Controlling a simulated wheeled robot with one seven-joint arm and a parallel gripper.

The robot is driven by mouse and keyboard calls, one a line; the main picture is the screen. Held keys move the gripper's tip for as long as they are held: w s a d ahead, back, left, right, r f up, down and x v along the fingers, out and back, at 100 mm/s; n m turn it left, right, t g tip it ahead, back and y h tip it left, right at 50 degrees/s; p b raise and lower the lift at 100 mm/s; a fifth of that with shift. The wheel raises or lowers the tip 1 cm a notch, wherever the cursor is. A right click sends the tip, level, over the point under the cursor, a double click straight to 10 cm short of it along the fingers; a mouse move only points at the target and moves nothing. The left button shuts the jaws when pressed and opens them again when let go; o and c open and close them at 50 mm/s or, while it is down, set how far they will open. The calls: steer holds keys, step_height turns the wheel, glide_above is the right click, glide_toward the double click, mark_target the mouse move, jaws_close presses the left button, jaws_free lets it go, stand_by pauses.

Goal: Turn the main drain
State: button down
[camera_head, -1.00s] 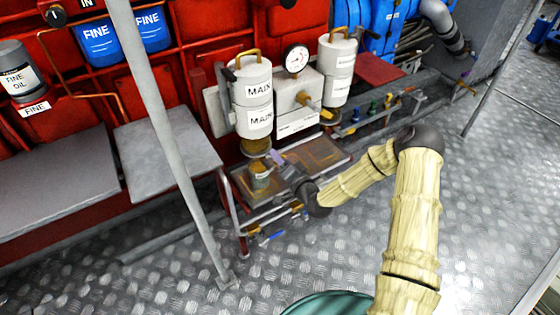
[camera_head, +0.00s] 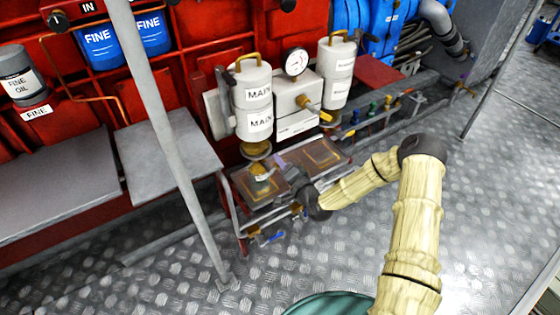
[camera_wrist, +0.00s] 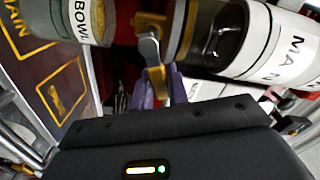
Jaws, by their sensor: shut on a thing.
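The white main filter (camera_head: 253,98), labelled MAIN, stands on the red engine frame and shows sideways in the wrist view (camera_wrist: 290,42). Below it is a small cylinder (camera_head: 262,184), whose label reads BOWL in the wrist view (camera_wrist: 83,14). Between them the wrist view shows the main drain, a brass fitting (camera_wrist: 153,72) with a grey lever (camera_wrist: 149,44). In the head view my gripper (camera_head: 283,165) is beside the fitting, small and partly hidden by my wrist.
A pressure gauge (camera_head: 296,62) and a second white filter (camera_head: 336,72) stand to the right. A metal rail (camera_head: 268,213) with a blue-handled valve (camera_head: 270,237) runs in front. A grey post (camera_head: 172,140) stands at left. The tread-plate floor (camera_head: 320,255) in front is mostly clear.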

steer(key=shift+d+f+m+p, duration=0.15)
steer(key=shift+f+m, duration=0.3)
steer(key=shift+m, duration=0.75)
steer(key=shift+f+m+p, duration=0.2)
steer(key=shift+f+m, duration=0.25)
steer(key=shift+m, duration=0.75)
steer(key=c, duration=1.4)
jaws_free()
steer(key=shift+o, duration=0.2)
steer(key=shift+d, duration=0.1)
steer(key=p+v, duration=0.4)
steer(key=v, duration=1.3)
steer(key=shift+s, duration=0.1)
